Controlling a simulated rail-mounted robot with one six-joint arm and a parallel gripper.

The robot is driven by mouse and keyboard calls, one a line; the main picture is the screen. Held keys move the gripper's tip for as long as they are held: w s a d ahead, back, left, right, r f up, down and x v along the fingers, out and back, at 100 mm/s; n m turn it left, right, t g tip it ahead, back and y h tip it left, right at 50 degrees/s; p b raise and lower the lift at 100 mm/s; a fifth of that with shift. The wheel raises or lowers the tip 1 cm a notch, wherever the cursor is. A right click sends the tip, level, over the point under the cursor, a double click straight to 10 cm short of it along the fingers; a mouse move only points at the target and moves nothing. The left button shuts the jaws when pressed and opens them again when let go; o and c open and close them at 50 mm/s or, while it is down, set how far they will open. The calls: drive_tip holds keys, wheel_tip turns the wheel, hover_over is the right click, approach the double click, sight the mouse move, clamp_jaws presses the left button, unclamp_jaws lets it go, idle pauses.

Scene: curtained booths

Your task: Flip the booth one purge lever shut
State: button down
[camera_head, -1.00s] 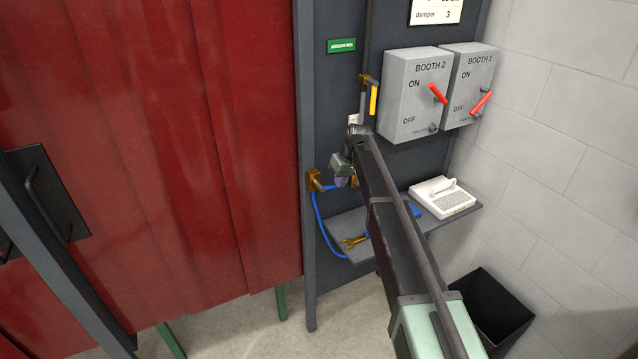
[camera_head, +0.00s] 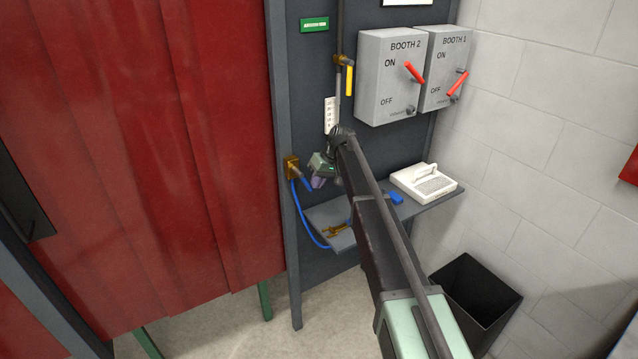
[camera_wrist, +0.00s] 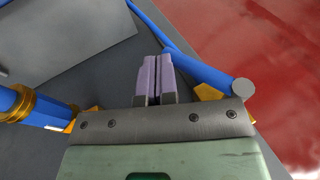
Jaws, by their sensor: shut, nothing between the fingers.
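My gripper (camera_head: 318,182) is low in front of the dark panel, beside a brass fitting (camera_head: 291,167) with a blue handle or hose. In the wrist view my purple fingers (camera_wrist: 157,66) are together and empty. A blue bar (camera_wrist: 205,74) with a grey round end lies just right of the fingertips; I cannot tell whether they touch. A blue cylinder with a brass collar (camera_wrist: 22,104) is at left. No readable purge label shows, so I cannot tell which lever it names. A yellow lever (camera_head: 349,81) hangs down on the pipe above.
Grey boxes marked BOOTH 2 (camera_head: 391,78) and BOOTH 1 (camera_head: 440,85) carry red levers. A shelf (camera_head: 410,209) holds a white device (camera_head: 424,183) and a brass tool (camera_head: 338,230). A red curtain (camera_head: 190,150) hangs left. A black bin (camera_head: 478,300) stands below.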

sight(311, 188)
drive_tip(key=shift+s+a+f+y+b, duration=0.2)
drive_tip(key=shift+a+f+b, duration=0.15)
drive_tip(key=shift+f+b, duration=0.15)
drive_tip(key=shift+s+a+f+y+b, duration=0.2)
drive_tip(key=shift+a+f+b, duration=0.1)
drive_tip(key=shift+f+b, duration=0.15)
drive_tip(key=shift+a+f+g+y+b, duration=0.25)
drive_tip(key=shift+g+y+b, duration=0.15)
drive_tip(key=shift+y+b, duration=0.15)
drive_tip(key=shift+s+a+r+y+b, duration=0.1)
drive_tip(key=shift+s+a+y+b, duration=0.15)
drive_tip(key=shift+y+b, duration=0.3)
drive_tip(key=shift+g, duration=0.3)
drive_tip(key=p+v, duration=0.8)
drive_tip(key=v, duration=0.2)
drive_tip(key=shift+d+r, duration=0.2)
drive_tip(key=shift+r, duration=0.15)
drive_tip(key=shift+w+m, duration=0.1)
drive_tip(key=shift+m, duration=0.2)
